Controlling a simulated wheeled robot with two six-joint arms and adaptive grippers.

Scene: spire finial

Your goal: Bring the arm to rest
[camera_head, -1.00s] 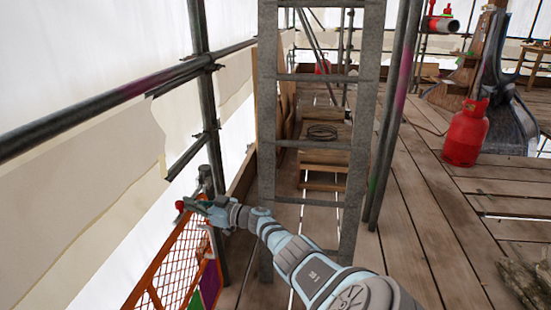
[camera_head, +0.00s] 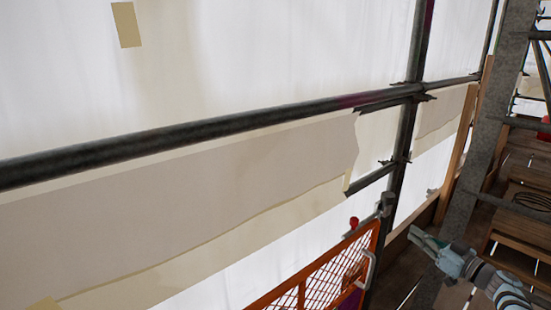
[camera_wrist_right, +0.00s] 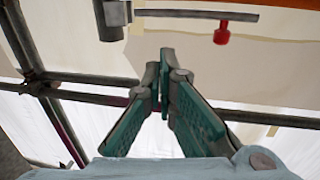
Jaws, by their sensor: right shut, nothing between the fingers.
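My right gripper (camera_head: 418,238) is at the lower right of the head view, at the end of my pale blue arm. It is to the right of a red knob (camera_head: 354,222) and apart from it, in front of the foot of the grey ladder. In the right wrist view my right gripper (camera_wrist_right: 163,62) has its two green-padded fingers drawn together at the tips, with nothing between them. The red knob (camera_wrist_right: 222,33) also shows there beyond the fingertips, on a grey bar (camera_wrist_right: 190,14). My left gripper is not in view.
An orange mesh gate (camera_head: 315,275) stands left of the gripper beside a scaffold upright (camera_head: 404,145). A long scaffold tube (camera_head: 200,132) crosses the white sheeting. The grey ladder (camera_head: 485,120) stands at the right, with a coil (camera_head: 532,201) on planks behind it.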

